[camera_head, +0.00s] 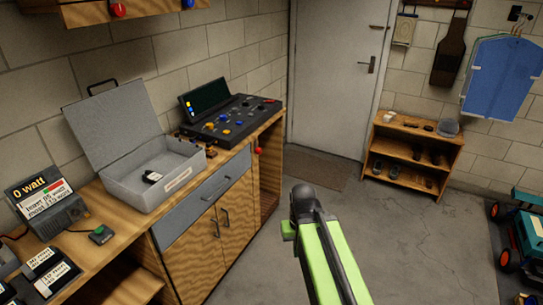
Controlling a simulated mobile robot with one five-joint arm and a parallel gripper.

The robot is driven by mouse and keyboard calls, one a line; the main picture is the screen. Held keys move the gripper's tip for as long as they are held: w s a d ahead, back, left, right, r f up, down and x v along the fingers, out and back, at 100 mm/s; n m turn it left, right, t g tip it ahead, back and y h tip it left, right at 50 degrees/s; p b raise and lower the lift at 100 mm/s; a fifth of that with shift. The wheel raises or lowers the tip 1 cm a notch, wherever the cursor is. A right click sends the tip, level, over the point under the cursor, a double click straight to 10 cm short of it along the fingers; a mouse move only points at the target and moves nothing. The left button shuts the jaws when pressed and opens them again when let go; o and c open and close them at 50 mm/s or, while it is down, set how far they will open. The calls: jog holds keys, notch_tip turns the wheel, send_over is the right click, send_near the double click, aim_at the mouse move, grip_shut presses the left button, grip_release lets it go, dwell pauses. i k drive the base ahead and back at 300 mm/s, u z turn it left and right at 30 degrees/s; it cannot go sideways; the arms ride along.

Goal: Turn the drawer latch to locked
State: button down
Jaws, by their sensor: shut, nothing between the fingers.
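No latch can be made out clearly on the drawer at this size. A small red ball-shaped knob (258,151) shows at the bench's right end, under the worktop edge; I cannot tell whether it belongs to a latch. My green and black arm rises from the bottom, right of the bench and apart from it. I cannot make out my gripper's fingers.
An open grey case (150,188) and a black control panel (231,120) stand on the worktop. Two cupboard doors (216,244) are shut below the drawer. A low shelf (412,157) and a vehicle (522,240) are to the right. Grey floor (425,245) is clear between.

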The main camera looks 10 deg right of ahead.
aim_at(259, 151)
jog(key=z, duration=0.05)
jog(key=k, duration=0.55)
jog(key=u, duration=0.2)
jog(key=i, duration=0.85)
jog(key=u, duration=2.1)
jog(key=k, duration=0.95)
jog(key=z, duration=0.9)
jog(key=i, duration=0.9)
